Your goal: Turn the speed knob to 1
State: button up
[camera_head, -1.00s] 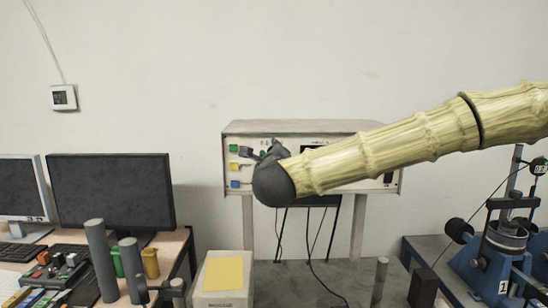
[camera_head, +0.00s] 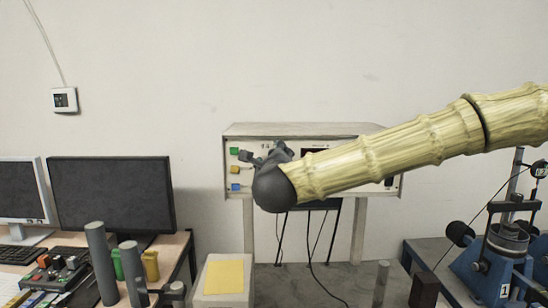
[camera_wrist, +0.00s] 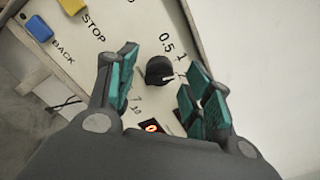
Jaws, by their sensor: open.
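The black speed knob (camera_wrist: 159,71) sits on the white control panel (camera_wrist: 118,56), between my two fingers in the wrist view. A pale pointer line on it aims to the right in that picture, near the printed numbers "0.5" and "1". My gripper (camera_wrist: 160,87) is open, with teal pads on either side of the knob and a visible gap to each. In the head view my gripper (camera_head: 265,155) is in front of the control box (camera_head: 290,129), and my arm hides the knob.
Blue (camera_wrist: 40,28) and yellow (camera_wrist: 74,5) buttons lie left of my fingers in the wrist view, by "STOP" and "BACK". Monitors (camera_head: 110,195) stand left, a blue machine (camera_head: 490,262) right.

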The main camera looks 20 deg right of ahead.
jog(key=v, duration=1.1)
jog(key=shift+r, duration=0.1)
